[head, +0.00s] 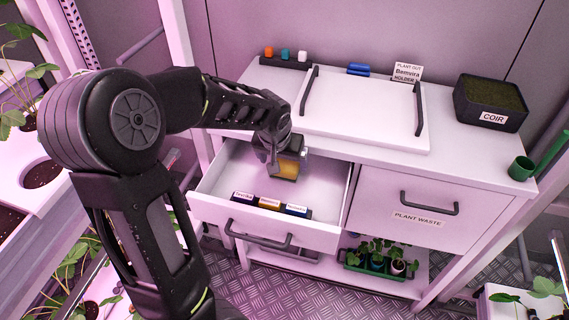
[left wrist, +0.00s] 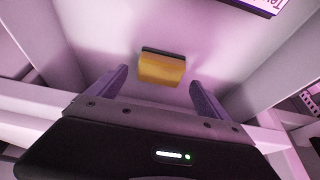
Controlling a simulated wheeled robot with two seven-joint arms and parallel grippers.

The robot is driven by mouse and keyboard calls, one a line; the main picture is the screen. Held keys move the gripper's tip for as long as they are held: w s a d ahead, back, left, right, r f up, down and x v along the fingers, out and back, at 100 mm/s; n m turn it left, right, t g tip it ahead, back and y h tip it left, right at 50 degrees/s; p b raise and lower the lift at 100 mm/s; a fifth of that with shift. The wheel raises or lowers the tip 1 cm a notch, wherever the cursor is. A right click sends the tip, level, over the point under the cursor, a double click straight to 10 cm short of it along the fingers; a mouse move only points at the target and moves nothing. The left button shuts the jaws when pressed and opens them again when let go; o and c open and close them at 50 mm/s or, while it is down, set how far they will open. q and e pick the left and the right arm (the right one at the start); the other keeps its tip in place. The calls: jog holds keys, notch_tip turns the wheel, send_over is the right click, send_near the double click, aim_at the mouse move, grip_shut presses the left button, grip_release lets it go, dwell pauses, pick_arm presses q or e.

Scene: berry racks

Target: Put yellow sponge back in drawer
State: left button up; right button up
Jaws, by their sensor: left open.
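The yellow sponge (head: 286,170) shows in the head view below my left gripper (head: 287,157), inside the open drawer (head: 215,178). In the left wrist view the sponge (left wrist: 162,68) has a dark backing along one edge and appears on the white drawer floor, beyond my left gripper's fingertips (left wrist: 158,80). The two fingers are spread apart with the sponge ahead of the gap, not clamped. My right gripper is not in view.
A labelled divider holder (head: 270,205) lies at the drawer's front. On the countertop are a white tray with two handles (head: 360,105) and a black coir box (head: 490,103). A closed plant waste drawer (head: 415,195) is on the right. Seedlings (head: 375,255) sit on the shelf below.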

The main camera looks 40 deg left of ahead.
pick_arm(q)
jog(key=v, duration=0.8)
jog(key=shift+r, duration=0.15)
